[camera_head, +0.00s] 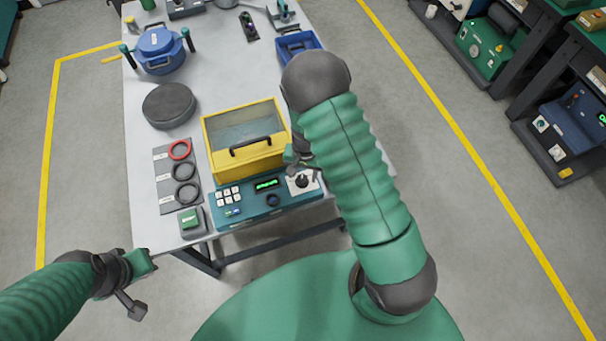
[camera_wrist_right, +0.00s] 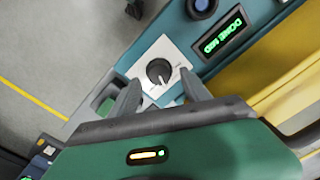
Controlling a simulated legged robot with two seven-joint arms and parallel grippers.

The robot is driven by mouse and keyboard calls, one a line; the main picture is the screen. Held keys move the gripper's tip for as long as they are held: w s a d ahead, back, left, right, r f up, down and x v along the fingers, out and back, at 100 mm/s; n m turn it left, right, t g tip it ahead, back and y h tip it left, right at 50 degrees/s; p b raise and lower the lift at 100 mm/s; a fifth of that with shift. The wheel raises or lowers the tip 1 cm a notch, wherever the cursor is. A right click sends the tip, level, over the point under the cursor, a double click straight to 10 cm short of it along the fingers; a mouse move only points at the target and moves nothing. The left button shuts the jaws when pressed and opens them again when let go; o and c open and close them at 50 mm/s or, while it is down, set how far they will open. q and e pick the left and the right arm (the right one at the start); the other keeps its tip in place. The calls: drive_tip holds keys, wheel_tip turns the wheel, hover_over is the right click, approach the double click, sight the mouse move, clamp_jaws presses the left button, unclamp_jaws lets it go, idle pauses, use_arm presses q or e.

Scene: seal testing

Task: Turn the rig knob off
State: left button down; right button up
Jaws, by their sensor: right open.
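The rig knob (camera_head: 302,182) is a dark round dial on a white plate at the right end of the teal rig panel. In the right wrist view the knob (camera_wrist_right: 158,71) sits centrally, with a pale pointer mark toward the gripper. My right gripper (camera_wrist_right: 161,90) is open, its two dark fingers apart on either side of the knob's plate; I cannot tell whether they touch it. In the head view my right gripper (camera_head: 301,160) is partly hidden by my arm, just above the knob. My left gripper (camera_head: 146,286) is open and empty, off the table's front left.
The rig's yellow lidded tank (camera_head: 247,166) stands right behind the panel. The green-lit display (camera_wrist_right: 223,36) and a blue round button (camera_wrist_right: 201,5) lie beside the knob. Seal rings on a grey mat (camera_head: 163,187) and a dark disc (camera_head: 169,106) are to the left.

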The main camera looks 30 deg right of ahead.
drive_tip(key=shift+s+a+f, duration=0.2)
drive_tip(key=shift+a+f, duration=0.45)
drive_tip(key=shift+d+f, duration=0.1)
drive_tip(key=shift+d, duration=0.25)
drive_tip(key=shift+w+d+f, duration=0.1)
drive_tip(key=shift+d+f, duration=0.05)
drive_tip(key=shift+d, duration=0.25)
drive_tip(key=c, duration=0.5)
drive_tip(key=shift+d, duration=0.1)
drive_tip(key=shift+c, duration=2.2)
drive_tip(key=shift+a, duration=0.5)
clamp_jaws()
use_arm(q)
drive_tip(key=shift+s+a, duration=0.1)
drive_tip(key=shift+a, duration=0.1)
use_arm(e)
drive_tip(key=shift+d, duration=0.2)
